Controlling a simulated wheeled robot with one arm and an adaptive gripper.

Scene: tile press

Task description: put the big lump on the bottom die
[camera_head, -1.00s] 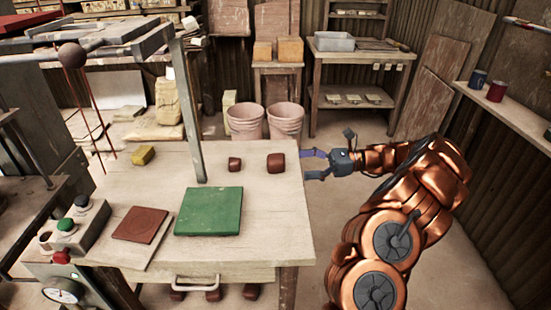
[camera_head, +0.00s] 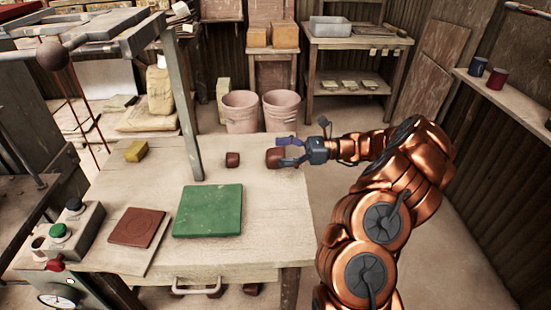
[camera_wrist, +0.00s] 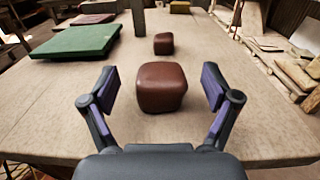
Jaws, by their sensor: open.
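The big lump (camera_head: 273,159) is a reddish-brown rounded block on the pale worktable near its right edge. In the wrist view the big lump (camera_wrist: 161,88) sits centred between my open fingers, with its near part around their tips; no finger visibly touches it. My gripper (camera_head: 286,152) is open and low, at the lump's right side. A smaller lump (camera_head: 232,160) lies further left, and in the wrist view the small lump (camera_wrist: 163,43) is straight beyond the big one. I cannot clearly make out the bottom die; the press frame (camera_head: 185,95) stands at left.
A green square slab (camera_head: 208,211) and a reddish square plate (camera_head: 138,226) lie on the worktable (camera_head: 270,235). A yellow block (camera_head: 136,151) lies at the back left. A control box (camera_head: 70,233) with buttons stands at the front left. Pink buckets (camera_head: 281,110) stand behind the table.

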